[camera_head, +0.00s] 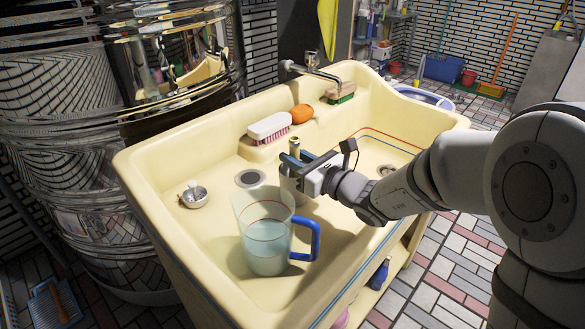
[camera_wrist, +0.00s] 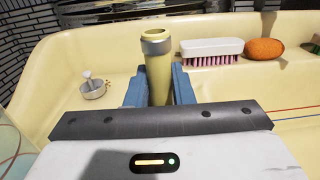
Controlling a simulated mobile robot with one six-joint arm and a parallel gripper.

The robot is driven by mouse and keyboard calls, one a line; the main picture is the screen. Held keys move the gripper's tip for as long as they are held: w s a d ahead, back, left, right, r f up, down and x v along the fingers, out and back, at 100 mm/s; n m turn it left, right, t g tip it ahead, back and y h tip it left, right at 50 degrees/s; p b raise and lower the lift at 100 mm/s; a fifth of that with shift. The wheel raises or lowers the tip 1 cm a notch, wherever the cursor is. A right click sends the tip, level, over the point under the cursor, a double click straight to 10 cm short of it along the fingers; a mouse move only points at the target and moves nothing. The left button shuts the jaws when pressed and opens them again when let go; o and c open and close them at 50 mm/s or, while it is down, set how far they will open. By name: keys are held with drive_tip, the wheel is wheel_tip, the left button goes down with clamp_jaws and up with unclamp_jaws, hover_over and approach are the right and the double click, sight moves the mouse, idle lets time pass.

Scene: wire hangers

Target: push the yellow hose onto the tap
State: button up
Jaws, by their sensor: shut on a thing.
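The yellow hose (camera_wrist: 159,75) is a short, pale yellow tube with a grey band near its open upper end. It stands roughly upright between the two blue fingers of my gripper (camera_wrist: 158,90), which is shut on it. In the head view the hose end (camera_head: 294,146) sticks up above my gripper (camera_head: 293,162), over the sink basin. The metal tap (camera_head: 322,73) is at the sink's back edge, behind the hose and apart from it. The tap is not in the wrist view. The hose's lower part is hidden.
The cream sink (camera_head: 190,242) holds a clear jug (camera_head: 266,240) with a blue handle and a metal drain plug (camera_head: 194,196). A white brush (camera_head: 269,128), an orange sponge (camera_head: 302,113) and a green brush (camera_head: 341,94) lie on the back ledge. A steel drum stands left.

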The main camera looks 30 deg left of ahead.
drive_tip(key=shift+c, duration=1)
wheel_tip(320, 180, up, 10)
drive_tip(key=p, duration=0.6)
drive_tip(key=shift+r, duration=0.25)
